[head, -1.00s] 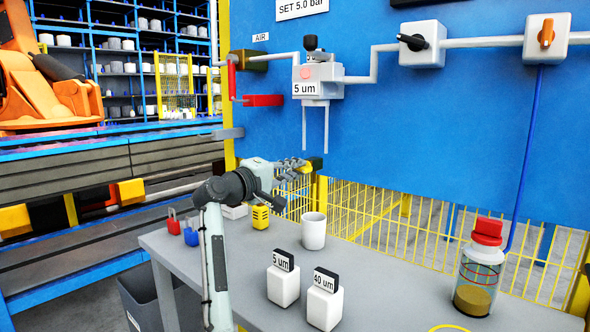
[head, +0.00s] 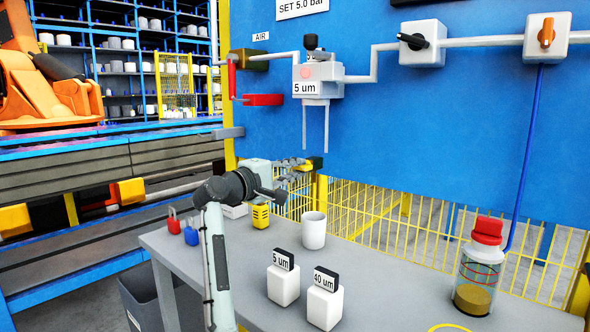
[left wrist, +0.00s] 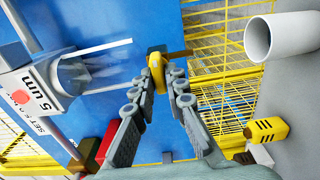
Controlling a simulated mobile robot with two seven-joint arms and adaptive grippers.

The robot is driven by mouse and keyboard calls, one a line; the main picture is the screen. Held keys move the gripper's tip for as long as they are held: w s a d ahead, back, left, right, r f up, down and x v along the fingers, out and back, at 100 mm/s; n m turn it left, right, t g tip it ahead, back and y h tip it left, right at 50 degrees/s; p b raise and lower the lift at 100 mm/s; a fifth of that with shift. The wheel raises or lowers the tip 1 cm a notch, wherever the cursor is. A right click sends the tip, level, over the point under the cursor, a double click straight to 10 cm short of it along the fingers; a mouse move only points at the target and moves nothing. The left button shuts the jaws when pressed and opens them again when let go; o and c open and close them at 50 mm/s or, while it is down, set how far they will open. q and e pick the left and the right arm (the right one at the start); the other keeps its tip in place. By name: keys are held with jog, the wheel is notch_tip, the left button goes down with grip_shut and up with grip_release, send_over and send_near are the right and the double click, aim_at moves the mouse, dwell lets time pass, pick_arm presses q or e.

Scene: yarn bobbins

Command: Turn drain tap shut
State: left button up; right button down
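The drain tap has a small yellow handle (left wrist: 158,76), seen in the left wrist view at the lower edge of the blue panel. My left gripper (left wrist: 165,70) has its two grey fingers reaching to the handle, with the tips beside and around it. Whether they press on it cannot be told. In the head view my left gripper (head: 304,165) is at the dark and yellow tap end (head: 316,162), below the filter bowl (head: 315,125). The fingers hide part of the handle. My right gripper is not in view.
Below the gripper, the grey table (head: 230,270) holds a white cup (head: 313,230), a yellow block (head: 260,216), two labelled white filters (head: 283,285) and a red-capped jar (head: 479,280). Red and blue padlocks (head: 190,232) lie at the left. Yellow mesh fencing (head: 430,235) stands behind.

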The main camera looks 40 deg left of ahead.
pick_arm(q)
jog(key=o, duration=0.3)
jog(key=shift+o, duration=0.2)
jog(key=s+a, duration=0.1)
jog(key=s, duration=1.1)
jog(key=shift+s, duration=0.1)
